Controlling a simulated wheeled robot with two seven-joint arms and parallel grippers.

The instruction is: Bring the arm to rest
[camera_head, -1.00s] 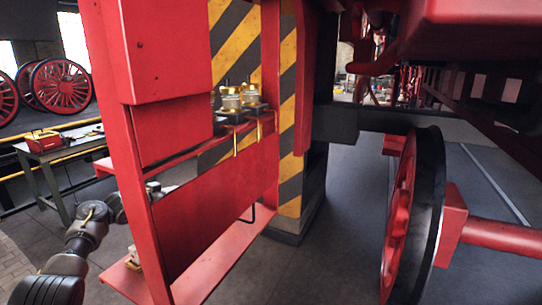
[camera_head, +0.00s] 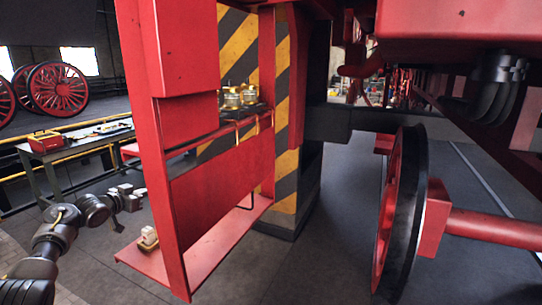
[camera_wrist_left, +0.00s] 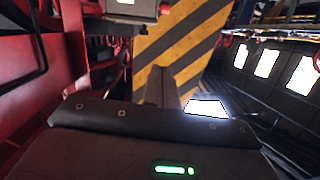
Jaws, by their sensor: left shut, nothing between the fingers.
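My left arm comes in from the lower left in the head view. My left gripper (camera_head: 134,197) is at its end, left of the red frame's upright and apart from it, above the floor. In the left wrist view the two fingers (camera_wrist_left: 161,88) are together, with nothing between them. My right gripper is not in view.
The red frame (camera_head: 160,80) stands close on the right of my left arm, with a low shelf (camera_head: 205,255) and brass-topped fittings (camera_head: 240,97) on an upper ledge. A striped pillar (camera_head: 285,185) is behind. A workbench (camera_head: 75,150) stands left. A red wheel (camera_head: 400,215) is right.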

